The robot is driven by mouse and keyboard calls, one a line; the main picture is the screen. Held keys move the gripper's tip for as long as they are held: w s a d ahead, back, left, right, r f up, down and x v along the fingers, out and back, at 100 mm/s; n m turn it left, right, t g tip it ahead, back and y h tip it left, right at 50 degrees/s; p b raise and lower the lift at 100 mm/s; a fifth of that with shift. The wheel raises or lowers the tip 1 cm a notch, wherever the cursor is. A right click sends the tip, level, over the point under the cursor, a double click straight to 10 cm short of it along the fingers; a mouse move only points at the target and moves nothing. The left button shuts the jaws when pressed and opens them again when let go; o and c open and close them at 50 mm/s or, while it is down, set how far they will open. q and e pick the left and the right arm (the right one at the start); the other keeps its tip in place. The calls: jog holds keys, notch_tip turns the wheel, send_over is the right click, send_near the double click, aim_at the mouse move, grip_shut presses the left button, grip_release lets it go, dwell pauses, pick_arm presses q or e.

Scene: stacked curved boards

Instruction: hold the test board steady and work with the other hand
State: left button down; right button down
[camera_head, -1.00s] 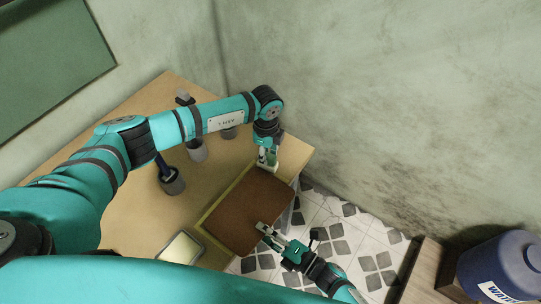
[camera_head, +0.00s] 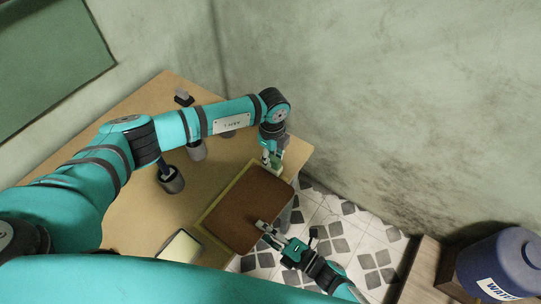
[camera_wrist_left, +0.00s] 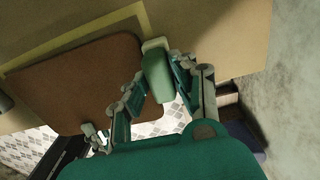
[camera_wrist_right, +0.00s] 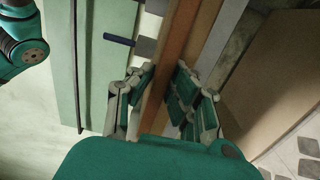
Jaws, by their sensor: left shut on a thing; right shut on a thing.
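The brown test board (camera_head: 250,208), with rounded corners, lies at the table's right corner and sticks out past its edge. My left gripper (camera_head: 271,161) is at the board's upper right corner, shut on a small pale green block (camera_wrist_left: 157,72). The block overlaps the board's corner in the left wrist view; I cannot tell whether they touch. My right gripper (camera_head: 264,229) is shut on the board's lower right edge. In the right wrist view the board (camera_wrist_right: 174,75) shows edge-on between the fingers.
The wooden table (camera_head: 130,215) has a yellow outline (camera_wrist_left: 80,40) around the board's place. A grey holder with a blue handle (camera_head: 172,182) and a second grey holder (camera_head: 197,151) stand behind my left arm. A pale tray (camera_head: 179,248) lies left of the board. A blue water barrel (camera_head: 503,266) is lower right.

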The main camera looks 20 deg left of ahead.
pick_arm(q)
jog(key=shift+d, duration=0.1)
jog(key=shift+s+d, duration=0.4)
jog(key=shift+d, duration=0.4)
jog(key=shift+d, duration=0.1)
jog(key=shift+s+d, duration=0.5)
jog(key=shift+d, duration=0.3)
jog(key=shift+s+d+m, duration=0.2)
jog(key=shift+s+d, duration=0.05)
jog(key=shift+d, duration=0.25)
jog(key=shift+s+d+m, duration=0.2)
jog(key=shift+d, duration=0.3)
